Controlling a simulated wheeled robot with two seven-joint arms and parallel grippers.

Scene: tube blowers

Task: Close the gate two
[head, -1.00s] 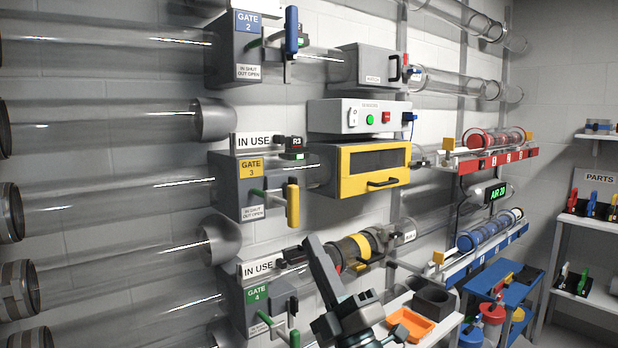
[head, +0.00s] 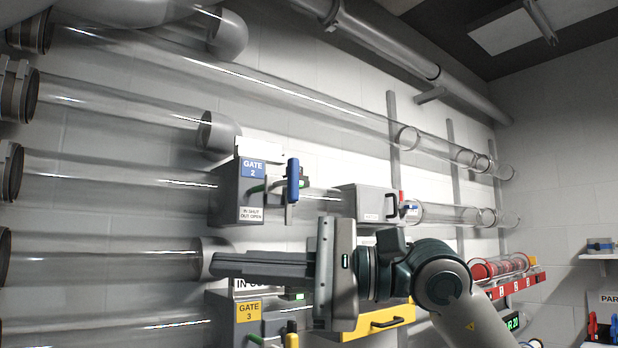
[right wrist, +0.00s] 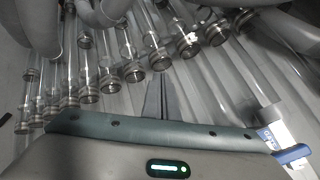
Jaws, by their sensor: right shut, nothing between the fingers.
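The gate two box (head: 228,192) is a grey housing with a blue label and a tag reading "IN SHUT OUT OPEN". Its upright blue handle (head: 293,180) stands out to the right of the box, with a green piece between them. My right gripper (head: 218,265) is shut and empty, lying level below the gate two box with its fingers pointing left. It is apart from the blue handle. In the right wrist view the shut fingers (right wrist: 163,95) point at the tubes, and the blue handle (right wrist: 292,153) shows at the lower right. My left gripper is out of view.
The gate three box (head: 237,322) with its yellow handle (head: 291,340) is below my right gripper. A grey box (head: 366,204) is right of gate two. Clear tubes run along the wall. A red rack (head: 512,284) is at the right.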

